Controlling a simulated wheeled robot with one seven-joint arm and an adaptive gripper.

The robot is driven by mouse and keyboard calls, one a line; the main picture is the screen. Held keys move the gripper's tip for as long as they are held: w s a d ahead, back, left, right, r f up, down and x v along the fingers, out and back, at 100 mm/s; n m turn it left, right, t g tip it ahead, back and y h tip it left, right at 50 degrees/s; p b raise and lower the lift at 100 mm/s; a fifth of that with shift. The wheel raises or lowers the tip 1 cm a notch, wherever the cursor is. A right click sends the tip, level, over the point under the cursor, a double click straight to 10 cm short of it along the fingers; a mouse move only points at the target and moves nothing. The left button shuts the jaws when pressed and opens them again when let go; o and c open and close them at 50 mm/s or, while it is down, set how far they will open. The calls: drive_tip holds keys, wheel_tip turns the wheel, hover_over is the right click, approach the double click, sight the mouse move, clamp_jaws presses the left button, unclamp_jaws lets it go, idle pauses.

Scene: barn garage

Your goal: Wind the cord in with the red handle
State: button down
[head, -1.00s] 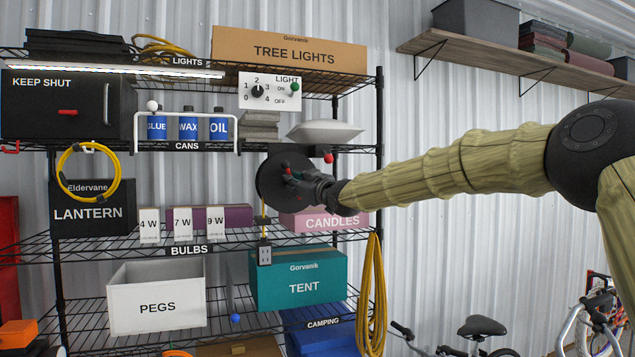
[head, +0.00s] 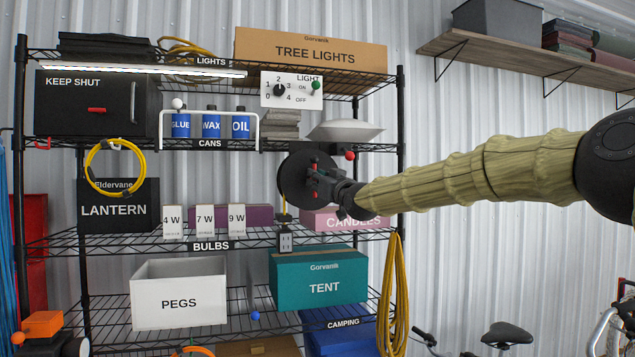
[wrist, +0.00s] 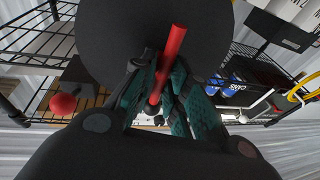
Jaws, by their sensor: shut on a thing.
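A black reel disc (head: 291,180) is at the middle shelf's front edge, left of the red ball (head: 350,155). Its red handle (head: 315,165) sticks out of the disc's face. My gripper (head: 318,184) is shut on this handle. In the wrist view the red handle (wrist: 172,55) passes between the fingers of my gripper (wrist: 160,82), with the disc (wrist: 105,40) behind. My gripper hides part of the disc.
A white dish (head: 346,131) sits above the reel. A coiled yellow cord (head: 393,300) hangs at the rack's right post. The space right of the rack holds my arm.

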drive_tip(key=shift+a+f, duration=0.1)
drive_tip(key=shift+f, duration=0.05)
drive_tip(key=c, duration=1.5)
unclamp_jaws()
drive_tip(key=shift+a, duration=0.1)
drive_tip(key=shift+s+d, duration=0.1)
drive_tip(key=shift+d, duration=0.15)
drive_tip(key=v, duration=1.1)
drive_tip(key=shift+s+d+f, duration=0.1)
drive_tip(key=shift+s, duration=0.25)
